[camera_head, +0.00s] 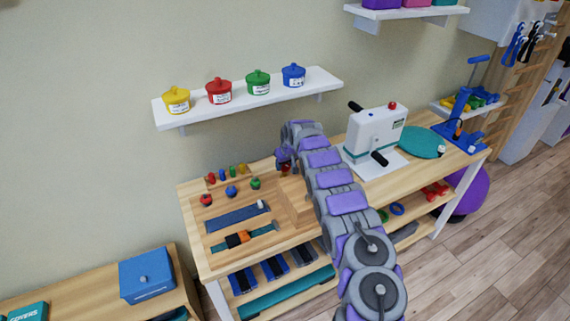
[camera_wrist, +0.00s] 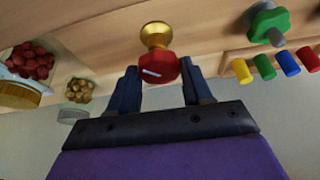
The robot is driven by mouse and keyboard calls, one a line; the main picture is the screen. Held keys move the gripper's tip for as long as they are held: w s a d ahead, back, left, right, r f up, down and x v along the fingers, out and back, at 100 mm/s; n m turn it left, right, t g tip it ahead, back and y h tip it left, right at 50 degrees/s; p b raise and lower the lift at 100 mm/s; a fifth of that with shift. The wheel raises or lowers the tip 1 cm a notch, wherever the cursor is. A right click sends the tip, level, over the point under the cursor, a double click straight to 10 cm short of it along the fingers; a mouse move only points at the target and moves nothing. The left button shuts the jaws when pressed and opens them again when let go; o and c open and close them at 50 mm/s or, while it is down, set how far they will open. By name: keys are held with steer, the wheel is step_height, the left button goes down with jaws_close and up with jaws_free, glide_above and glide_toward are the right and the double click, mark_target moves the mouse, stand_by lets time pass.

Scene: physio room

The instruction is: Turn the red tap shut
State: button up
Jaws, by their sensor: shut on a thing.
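The red tap (camera_wrist: 160,71) shows in the wrist view as a faceted red knob with a pale mark on its face. It sits on a brass stem (camera_wrist: 155,35) that comes out of a wooden surface. My gripper (camera_wrist: 158,77) has its two dark fingers on either side of the red knob and is shut on it. In the head view my gripper (camera_head: 285,158) is at the back of the wooden bench (camera_head: 220,262), beside a wooden block. The tap is mostly hidden there by my arm and gripper.
In the wrist view, a green knob (camera_wrist: 268,24) and several coloured pegs (camera_wrist: 264,66) are to the right. A white machine (camera_head: 372,138) stands right of my arm; a wall shelf (camera_head: 250,97) holds pots.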

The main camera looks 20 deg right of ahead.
steer(key=m, duration=0.1)
steer(key=m+h+p, duration=0.1)
steer(key=m, duration=0.1)
steer(key=shift+a+r+p, duration=0.1)
steer(key=shift+a+p, duration=0.1)
steer(key=shift+p, duration=0.1)
steer(key=m+h, duration=0.1)
steer(key=m, duration=0.1)
steer(key=m+g, duration=0.1)
steer(key=m, duration=0.1)
steer(key=shift+m+h, duration=0.4)
steer(key=shift+m, duration=0.3)
steer(key=shift+w, duration=0.1)
steer(key=o, duration=1)
steer(key=shift+o, duration=0.2)
steer(key=p+v, duration=0.2)
steer(key=v, duration=1.5)
steer(key=shift+a+p, duration=0.25)
steer(key=shift+p, duration=0.15)
